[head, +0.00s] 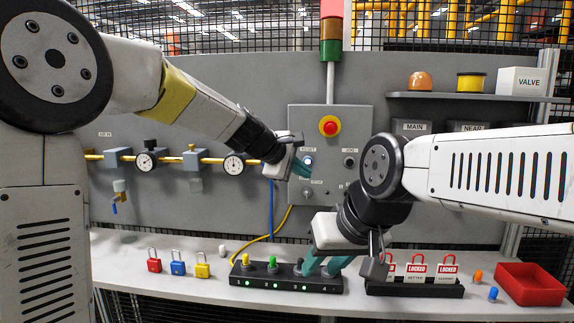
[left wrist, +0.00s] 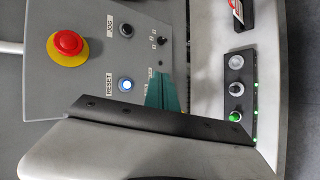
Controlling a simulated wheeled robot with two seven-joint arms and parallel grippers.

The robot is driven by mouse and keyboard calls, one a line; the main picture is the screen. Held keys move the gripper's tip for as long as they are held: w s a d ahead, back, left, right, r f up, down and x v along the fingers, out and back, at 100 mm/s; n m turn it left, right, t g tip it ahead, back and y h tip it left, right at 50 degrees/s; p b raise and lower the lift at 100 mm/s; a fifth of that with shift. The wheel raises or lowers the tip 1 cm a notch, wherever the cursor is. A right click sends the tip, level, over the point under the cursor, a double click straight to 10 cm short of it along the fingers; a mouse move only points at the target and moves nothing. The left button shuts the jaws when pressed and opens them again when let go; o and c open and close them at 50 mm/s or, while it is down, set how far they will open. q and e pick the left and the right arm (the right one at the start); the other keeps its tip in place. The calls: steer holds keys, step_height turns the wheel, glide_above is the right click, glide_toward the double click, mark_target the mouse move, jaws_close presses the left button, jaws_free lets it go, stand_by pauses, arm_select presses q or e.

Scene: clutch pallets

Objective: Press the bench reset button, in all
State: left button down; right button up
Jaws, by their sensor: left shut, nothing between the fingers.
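The reset button (head: 308,160) is a small lit blue-white button on the grey control panel (head: 340,119). In the left wrist view the button (left wrist: 126,85) shows beside the RESET label. My left gripper (head: 301,169) is shut and empty in front of the panel, its teal tips just below and left of the button in the head view. In the left wrist view the tips (left wrist: 166,92) appear to the right of the button; contact cannot be told. My right gripper (head: 326,267) is low at the right end of the numbered button strip (head: 262,282), its teal fingers apart.
A red emergency stop (head: 329,126) on yellow sits above the reset button. Gauges (head: 234,165) and pipes run at left. Coloured padlocks (head: 178,268) stand on the bench; red LOCKED tags (head: 417,269) and a red tray (head: 531,284) are at right.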

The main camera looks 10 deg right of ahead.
mark_target(308, 161)
arm_select(q)
steer(key=shift+w, duration=0.1)
steer(key=w+d, duration=0.2)
steer(key=w, duration=0.6)
steer(key=shift+w+d, duration=0.15)
steer(key=shift+d, duration=0.05)
stand_by(2.1)
steer(key=shift+w+d, duration=0.15)
steer(key=shift+w, duration=0.2)
steer(key=shift+w+d, duration=0.1)
steer(key=shift+w, duration=0.4)
stand_by(0.5)
steer(key=shift+s, duration=0.1)
steer(key=shift+s+a, duration=0.25)
steer(key=shift+s, duration=0.5)
